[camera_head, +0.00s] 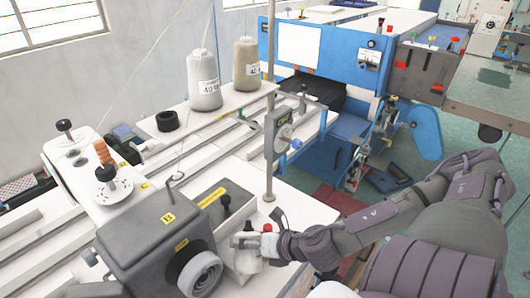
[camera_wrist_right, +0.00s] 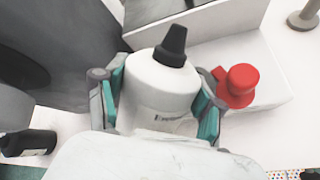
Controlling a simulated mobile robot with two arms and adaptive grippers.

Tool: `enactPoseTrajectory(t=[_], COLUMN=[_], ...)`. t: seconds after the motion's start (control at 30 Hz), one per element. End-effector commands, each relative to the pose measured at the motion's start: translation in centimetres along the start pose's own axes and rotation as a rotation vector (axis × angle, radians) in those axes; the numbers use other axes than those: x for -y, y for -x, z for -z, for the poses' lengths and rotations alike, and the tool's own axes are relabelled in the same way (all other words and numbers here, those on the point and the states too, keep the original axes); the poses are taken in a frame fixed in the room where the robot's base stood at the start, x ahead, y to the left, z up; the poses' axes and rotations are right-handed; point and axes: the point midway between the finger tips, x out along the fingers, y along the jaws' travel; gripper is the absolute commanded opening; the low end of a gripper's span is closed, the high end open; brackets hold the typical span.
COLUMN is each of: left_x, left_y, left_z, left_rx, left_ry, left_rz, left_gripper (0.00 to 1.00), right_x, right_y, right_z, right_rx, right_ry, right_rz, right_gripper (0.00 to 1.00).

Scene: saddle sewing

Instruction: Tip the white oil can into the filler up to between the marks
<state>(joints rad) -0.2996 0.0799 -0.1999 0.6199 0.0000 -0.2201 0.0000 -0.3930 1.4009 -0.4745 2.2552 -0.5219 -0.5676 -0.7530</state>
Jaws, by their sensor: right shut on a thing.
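The white oil can (camera_wrist_right: 160,92), with a black pointed nozzle, stands between the teal-padded fingers of my right gripper (camera_wrist_right: 158,100) in the right wrist view. The gripper is shut on its sides. In the head view my right gripper (camera_head: 258,243) is beside the dark grey sewing machine head, and the white can (camera_head: 248,263) shows partly below its fingers. The nozzle looks upright, not tipped. I cannot make out the filler or its marks in either view. My left gripper is not in view.
A red knob-shaped thing (camera_wrist_right: 238,86) is close beside the right finger. The machine head (camera_head: 160,235) with its handwheel (camera_head: 200,275) stands left of the gripper. Thread cones (camera_head: 204,80) stand farther back. A thin metal post (camera_head: 270,150) rises behind the gripper.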

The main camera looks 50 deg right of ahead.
Motion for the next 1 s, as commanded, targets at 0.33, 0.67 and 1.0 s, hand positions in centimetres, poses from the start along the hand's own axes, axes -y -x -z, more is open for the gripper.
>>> enactPoseTrajectory(t=[0.33,0.67,1.0], left_x=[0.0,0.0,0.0], left_y=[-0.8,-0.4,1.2], left_z=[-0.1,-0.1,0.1], left_rx=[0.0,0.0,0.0], left_ry=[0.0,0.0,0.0], left_rz=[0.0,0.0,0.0], left_gripper=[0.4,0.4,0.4], right_x=[0.8,0.8,-0.3], right_y=[-0.3,-0.1,0.7], right_z=[-0.5,-0.6,-1.7], right_rx=[0.148,0.143,0.145], right_ry=[0.161,0.159,0.158], right_rz=[0.011,0.014,0.009], right_gripper=[0.2,0.2,0.2])
